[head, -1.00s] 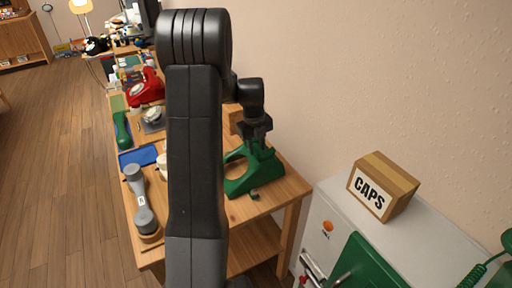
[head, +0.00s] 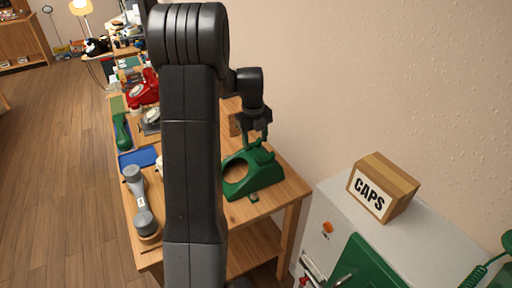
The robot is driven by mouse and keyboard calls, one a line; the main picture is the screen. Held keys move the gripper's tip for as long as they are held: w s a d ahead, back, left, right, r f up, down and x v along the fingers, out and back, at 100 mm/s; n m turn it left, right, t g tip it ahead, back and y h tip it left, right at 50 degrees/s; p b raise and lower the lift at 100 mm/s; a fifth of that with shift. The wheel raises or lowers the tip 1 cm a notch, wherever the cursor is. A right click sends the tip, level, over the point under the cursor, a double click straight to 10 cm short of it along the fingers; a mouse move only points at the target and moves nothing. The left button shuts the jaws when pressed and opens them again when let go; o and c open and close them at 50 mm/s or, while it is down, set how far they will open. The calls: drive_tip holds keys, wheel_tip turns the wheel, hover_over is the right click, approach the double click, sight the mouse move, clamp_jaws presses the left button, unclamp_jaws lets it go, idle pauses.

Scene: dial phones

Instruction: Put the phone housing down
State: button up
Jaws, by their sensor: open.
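The green phone housing (head: 252,178) sits on the near right part of the wooden table, its round dial opening facing left and up. My gripper (head: 257,140) is open just above the top of the housing, with its fingers pointing down. At this size I cannot tell whether the fingertips still touch the housing's cradle. My arm hides part of the table to the left of the housing.
A grey handset (head: 138,202) rests at the table's left edge, near a blue tray (head: 138,160) and a green handset (head: 122,131). A red phone (head: 143,90) stands farther back. A white cabinet (head: 400,236) with a CAPS box (head: 381,187) stands to the right.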

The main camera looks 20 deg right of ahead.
sight(254, 156)
wheel_tip(254, 156, up, 8)
drive_tip(key=shift+a+f, duration=0.25)
drive_tip(key=shift+f, duration=0.1)
